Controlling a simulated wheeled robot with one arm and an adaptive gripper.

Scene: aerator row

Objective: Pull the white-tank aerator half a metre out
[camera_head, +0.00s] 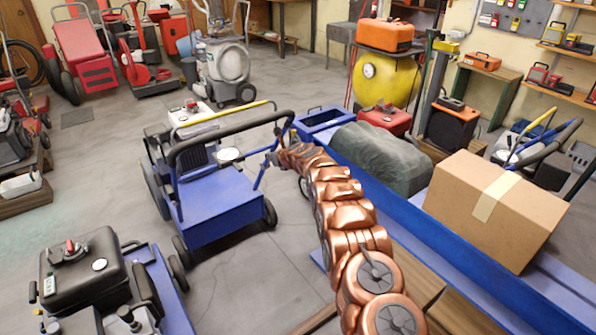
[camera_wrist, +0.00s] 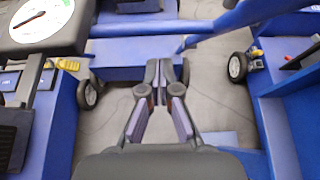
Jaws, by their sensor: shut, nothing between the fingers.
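The white-tank aerator is a blue wheeled machine (camera_head: 207,205) with a white tank (camera_head: 192,113) on top, behind its dark handle bar (camera_head: 225,135). It stands left of my arm in the head view. My gripper (camera_head: 268,158) is by the lower right end of this handle, partly hidden by my copper-coloured arm. In the wrist view my gripper (camera_wrist: 160,68) is shut and empty, its tips over a blue body edge. A blue tube (camera_wrist: 230,22) runs ahead to the right of the tips. I cannot tell whether the fingers touch anything.
A black-tank machine (camera_head: 80,258) stands front left. A blue trailer-like bed (camera_head: 420,235) with a cardboard box (camera_head: 497,208) and a grey-green covered lump (camera_head: 380,157) lies right of my arm. Grey floor (camera_head: 240,285) is open between the black-tank machine and my arm.

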